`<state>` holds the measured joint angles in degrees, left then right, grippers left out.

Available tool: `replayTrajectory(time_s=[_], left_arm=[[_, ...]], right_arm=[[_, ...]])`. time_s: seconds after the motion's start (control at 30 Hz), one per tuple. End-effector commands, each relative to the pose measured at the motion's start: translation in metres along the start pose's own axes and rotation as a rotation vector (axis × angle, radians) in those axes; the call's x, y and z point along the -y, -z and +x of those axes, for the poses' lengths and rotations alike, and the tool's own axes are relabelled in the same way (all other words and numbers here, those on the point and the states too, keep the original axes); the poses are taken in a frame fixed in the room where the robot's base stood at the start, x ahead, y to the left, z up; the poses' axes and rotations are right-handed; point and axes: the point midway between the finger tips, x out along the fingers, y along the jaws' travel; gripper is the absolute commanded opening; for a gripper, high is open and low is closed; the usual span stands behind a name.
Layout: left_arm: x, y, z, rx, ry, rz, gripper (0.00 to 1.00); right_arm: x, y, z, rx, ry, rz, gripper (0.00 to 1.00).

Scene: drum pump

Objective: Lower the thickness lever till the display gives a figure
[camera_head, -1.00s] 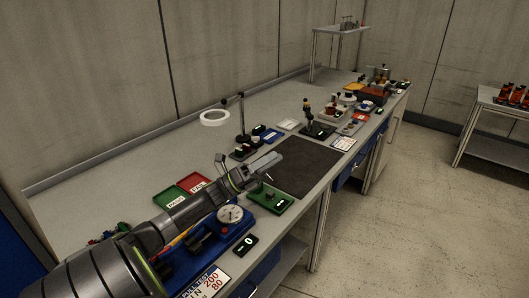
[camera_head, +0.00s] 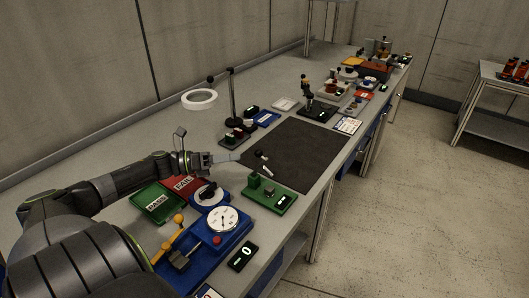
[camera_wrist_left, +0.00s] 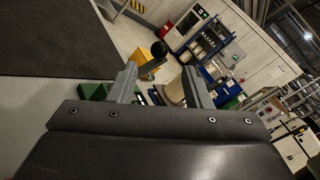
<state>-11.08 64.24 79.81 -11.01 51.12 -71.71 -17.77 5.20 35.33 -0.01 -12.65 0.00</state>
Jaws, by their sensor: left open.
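The green thickness gauge (camera_head: 270,197) stands on the bench at the front edge of the dark mat. Its lever (camera_head: 262,162) is raised and tilted, with a ball knob at its top. A small lit display sits on the green base (camera_head: 283,199); I cannot read its figure. My left gripper (camera_head: 226,159) is open and empty, pointing at the lever from the left, apparently short of it. In the left wrist view, the open jaws (camera_wrist_left: 160,78) have a dark knob (camera_wrist_left: 158,48) beyond them, and part of the green base (camera_wrist_left: 95,90) shows behind the left finger. My right gripper is out of view.
A blue stand with a dial (camera_head: 222,219) and a black readout (camera_head: 243,256) stands in front. Green PASS (camera_head: 150,204) and red FAIL (camera_head: 188,187) trays lie near my left arm. The dark mat (camera_head: 300,150) is bare. A ring lamp (camera_head: 199,99) stands behind.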

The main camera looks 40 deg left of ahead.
Motion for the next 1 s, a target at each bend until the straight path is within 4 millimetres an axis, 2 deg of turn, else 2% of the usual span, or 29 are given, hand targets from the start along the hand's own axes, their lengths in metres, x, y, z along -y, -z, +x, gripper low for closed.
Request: replayTrajectory(time_s=[0.03, 0.2, 0.5, 0.7, 0.97, 1.0], left_arm=[[0.002, -0.002, 0.013, 0.006, 0.005, 0.001, 0.45], [0.002, -0.003, 0.045, 0.006, 0.005, -0.001, 0.45], [0.001, -0.002, 0.089, 0.005, 0.001, -0.002, 0.45], [0.001, -0.001, 0.101, 0.002, 0.0, -0.002, 0.45], [0.0, 0.0, 0.102, 0.001, 0.0, -0.001, 0.45], [0.0, 0.0, 0.102, 0.001, 0.0, -0.001, 0.42]], right_arm=[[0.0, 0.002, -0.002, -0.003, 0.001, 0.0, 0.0], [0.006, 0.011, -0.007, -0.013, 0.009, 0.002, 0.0], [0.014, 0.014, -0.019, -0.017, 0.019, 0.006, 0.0], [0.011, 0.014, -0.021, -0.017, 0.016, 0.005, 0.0], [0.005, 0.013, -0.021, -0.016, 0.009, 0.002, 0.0], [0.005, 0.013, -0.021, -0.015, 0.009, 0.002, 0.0]])
